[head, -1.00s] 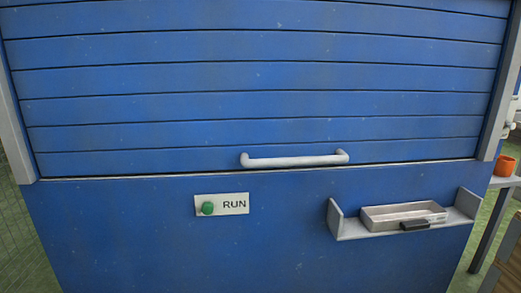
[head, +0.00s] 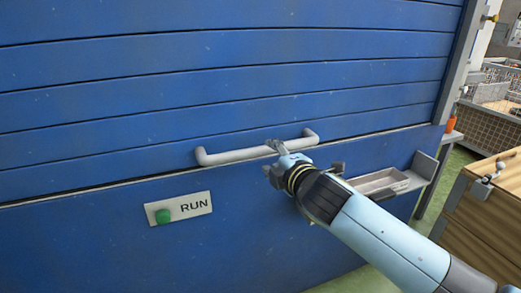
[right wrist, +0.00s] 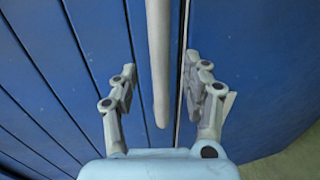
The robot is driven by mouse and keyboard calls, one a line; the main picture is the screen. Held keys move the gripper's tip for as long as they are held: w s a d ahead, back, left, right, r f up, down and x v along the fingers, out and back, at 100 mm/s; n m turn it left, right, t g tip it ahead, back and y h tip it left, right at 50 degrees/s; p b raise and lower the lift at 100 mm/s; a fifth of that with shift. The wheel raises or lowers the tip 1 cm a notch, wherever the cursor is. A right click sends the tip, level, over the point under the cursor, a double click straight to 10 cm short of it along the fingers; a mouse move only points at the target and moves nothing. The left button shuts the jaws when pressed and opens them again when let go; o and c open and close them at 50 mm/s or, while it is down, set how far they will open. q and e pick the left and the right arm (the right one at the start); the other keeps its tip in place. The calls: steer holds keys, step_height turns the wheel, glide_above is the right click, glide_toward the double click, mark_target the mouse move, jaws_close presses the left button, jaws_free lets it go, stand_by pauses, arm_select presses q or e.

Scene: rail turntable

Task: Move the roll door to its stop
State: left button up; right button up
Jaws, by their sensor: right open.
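The blue slatted roll door (head: 225,80) is down, with its bottom edge at the seam above the lower blue panel. Its grey bar handle (head: 235,155) runs across the lowest slat. My right gripper (head: 275,147) is at the right half of the handle. In the right wrist view the open fingers (right wrist: 160,88) stand on either side of the handle bar (right wrist: 158,60), with gaps visible on both sides. The door slats (right wrist: 95,60) show behind the fingers. My left gripper is not in view.
A RUN plate with a green button (head: 163,216) is on the panel below the door. A grey shelf with a tray (head: 378,181) is right of my gripper, partly behind my arm.

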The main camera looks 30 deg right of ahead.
mark_target(267, 153)
steer(key=x, duration=0.6)
steer(key=shift+b, duration=0.3)
jaws_close()
steer(key=shift+f, duration=0.1)
steer(key=shift+f, duration=0.1)
